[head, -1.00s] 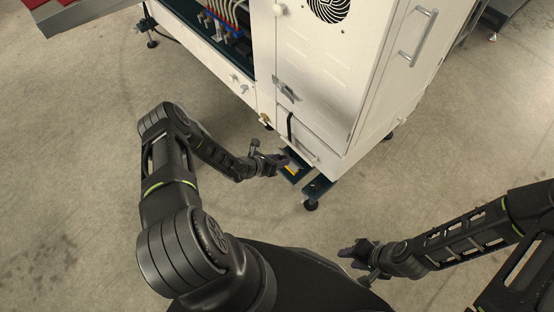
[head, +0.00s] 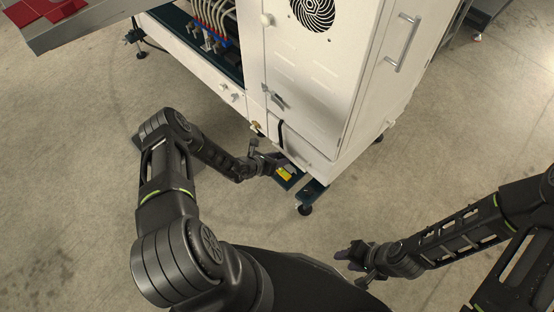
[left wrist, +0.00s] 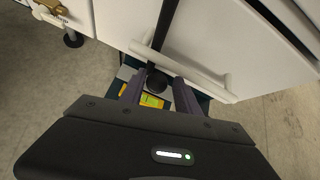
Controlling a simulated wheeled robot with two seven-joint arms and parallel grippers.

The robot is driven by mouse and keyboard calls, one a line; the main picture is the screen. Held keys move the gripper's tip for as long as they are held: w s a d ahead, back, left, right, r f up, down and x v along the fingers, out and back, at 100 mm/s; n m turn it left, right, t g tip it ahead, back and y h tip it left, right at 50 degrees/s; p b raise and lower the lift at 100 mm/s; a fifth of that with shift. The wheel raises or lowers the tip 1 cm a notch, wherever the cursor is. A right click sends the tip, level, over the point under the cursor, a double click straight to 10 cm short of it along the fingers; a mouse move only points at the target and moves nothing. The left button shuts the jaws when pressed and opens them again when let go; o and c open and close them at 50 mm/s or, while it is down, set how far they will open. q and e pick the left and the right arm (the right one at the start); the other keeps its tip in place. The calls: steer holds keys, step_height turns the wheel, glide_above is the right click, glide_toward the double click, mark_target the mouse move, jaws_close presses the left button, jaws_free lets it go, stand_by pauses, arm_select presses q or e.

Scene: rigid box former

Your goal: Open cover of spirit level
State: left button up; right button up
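The spirit level (left wrist: 152,100) shows as a small yellow block with a green vial, low at the foot of the white machine. It also shows in the head view (head: 285,174). A black round part (left wrist: 157,80) sits just beyond it; I cannot tell whether this belongs to its cover. My left gripper (left wrist: 159,88) is open, its two purple fingers apart on either side of the level and the round part. In the head view my left gripper (head: 277,161) is beside the level. My right gripper (head: 347,256) hangs over the floor, away from the machine; its opening is unclear.
The white machine cabinet (head: 305,80) stands over the level. A white bar (left wrist: 185,62) and a black strap (left wrist: 166,28) are close in front of my left fingers. A dark foot beam (head: 312,192) lies right of the level. The floor nearby is clear.

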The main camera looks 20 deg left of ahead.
arm_select(q)
steer(key=shift+o, duration=1.7)
steer(key=shift+s+f, duration=0.1)
steer(key=p+v, duration=0.2)
steer(key=v, duration=0.6)
steer(key=shift+f, duration=0.1)
steer(key=shift+c, duration=0.5)
